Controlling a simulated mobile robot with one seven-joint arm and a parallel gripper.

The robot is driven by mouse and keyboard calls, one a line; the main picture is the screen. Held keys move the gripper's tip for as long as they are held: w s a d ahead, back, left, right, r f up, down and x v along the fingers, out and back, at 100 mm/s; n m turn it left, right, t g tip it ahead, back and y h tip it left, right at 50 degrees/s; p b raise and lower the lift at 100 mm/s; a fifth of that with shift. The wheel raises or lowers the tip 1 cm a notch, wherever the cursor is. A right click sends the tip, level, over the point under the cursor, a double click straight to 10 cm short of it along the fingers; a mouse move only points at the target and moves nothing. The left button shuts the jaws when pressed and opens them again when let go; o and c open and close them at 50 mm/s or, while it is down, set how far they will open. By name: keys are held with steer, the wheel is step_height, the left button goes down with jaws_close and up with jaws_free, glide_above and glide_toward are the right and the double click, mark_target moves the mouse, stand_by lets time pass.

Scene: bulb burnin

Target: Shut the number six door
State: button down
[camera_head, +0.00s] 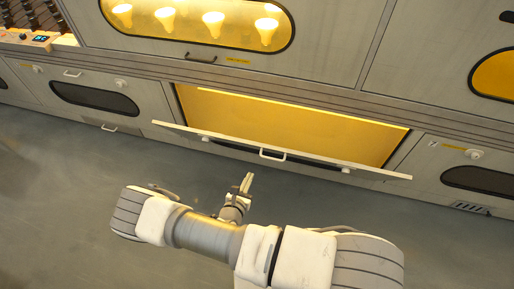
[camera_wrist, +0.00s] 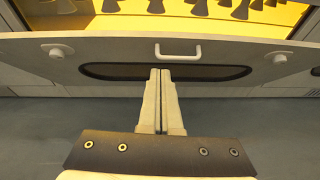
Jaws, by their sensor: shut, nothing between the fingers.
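A wide drop-front door (camera_head: 225,144) in the lower row hangs open, tilted out from its yellow-lit compartment (camera_head: 300,122). Its white handle (camera_head: 272,155) is at the middle of its upper edge; the handle also shows in the wrist view (camera_wrist: 178,50). I cannot read a number on this door. My gripper (camera_head: 247,180) is in front of and below the door, apart from the handle in the head view. In the wrist view the fingers (camera_wrist: 160,72) are together and empty, pointing at the door's dark oval window (camera_wrist: 110,72).
A closed door with a dark window (camera_head: 95,98) is on the left, another (camera_head: 480,180) on the right. Above is a lit window (camera_head: 200,30) with several bulbs. Dark cone shapes (camera_wrist: 198,8) show inside the open compartment. The grey floor (camera_head: 60,190) is clear.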

steer(key=f+n, duration=0.1)
steer(key=f, duration=0.1)
steer(key=b, duration=0.3)
glide_toward(261, 147)
steer(key=shift+y, duration=0.4)
steer(key=f, duration=0.1)
steer(key=w+d+f, duration=0.1)
steer(key=f, duration=0.1)
steer(key=w+f, duration=0.1)
steer(key=f, duration=0.1)
steer(key=shift+w+d, duration=0.25)
steer(key=w+r, duration=0.1)
steer(key=w+d+r, duration=0.1)
steer(key=w, duration=0.1)
steer(key=shift+r, duration=0.2)
steer(key=shift+w+p, duration=0.1)
steer(key=shift+p, duration=0.2)
